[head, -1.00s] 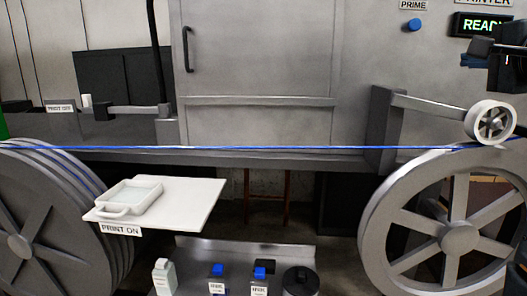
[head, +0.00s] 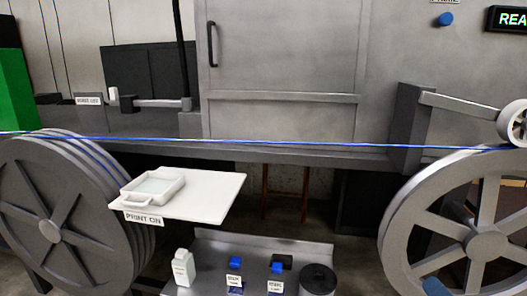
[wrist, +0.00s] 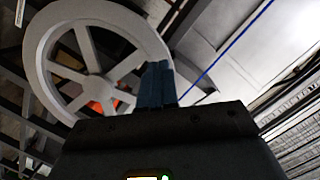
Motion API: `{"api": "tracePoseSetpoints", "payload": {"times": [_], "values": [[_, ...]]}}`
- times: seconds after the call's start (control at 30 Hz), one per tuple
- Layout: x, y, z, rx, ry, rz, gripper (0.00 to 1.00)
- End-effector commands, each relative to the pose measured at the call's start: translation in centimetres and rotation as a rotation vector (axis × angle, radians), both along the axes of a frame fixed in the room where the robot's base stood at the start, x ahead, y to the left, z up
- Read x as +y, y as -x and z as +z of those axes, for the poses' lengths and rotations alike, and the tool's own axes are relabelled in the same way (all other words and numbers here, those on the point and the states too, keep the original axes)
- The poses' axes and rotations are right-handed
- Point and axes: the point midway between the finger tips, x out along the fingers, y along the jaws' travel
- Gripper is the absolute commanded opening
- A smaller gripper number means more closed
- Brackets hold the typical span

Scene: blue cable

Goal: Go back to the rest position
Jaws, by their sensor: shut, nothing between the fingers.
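My gripper (wrist: 157,85) is in the wrist view, its two blue-grey fingers together and empty. Behind it in that view are a large grey spoked wheel (wrist: 48,62) and the blue cable (wrist: 228,48). The fingers look apart from both, though depth is hard to judge. In the head view the blue cable (head: 270,142) runs taut from the grooved left reel (head: 50,165) to the right wheel (head: 400,225). A blue-grey piece at the bottom right of the head view may be my fingertip; the rest of my arm is out of that picture.
A white shelf (head: 215,195) marked PRINT ON holds a white tray (head: 130,190). Below, a metal bench (head: 215,258) carries a white bottle (head: 183,268), small blue-topped bottles and a black round container (head: 319,279). A grey machine cabinet (head: 285,50) stands behind the cable.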

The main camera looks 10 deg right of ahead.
Motion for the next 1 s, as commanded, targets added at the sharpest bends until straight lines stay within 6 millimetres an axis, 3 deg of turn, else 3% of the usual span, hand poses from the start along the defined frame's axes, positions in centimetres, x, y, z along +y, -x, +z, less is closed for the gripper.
{"api": "tracePoseSetpoints", "payload": {"times": [0.03,0.2,0.43,0.8,1.0], "values": [[0.9,1.8,-1.5,0.023,0.034,0.015,0.0],[3.3,7.1,-4.6,0.068,0.165,0.062,0.0],[5.9,14.8,-7.0,0.119,0.349,0.137,0.0],[8.5,26.6,-6.7,0.175,0.637,0.275,0.0],[8.9,29.7,-5.8,0.181,0.725,0.319,0.0]]}}
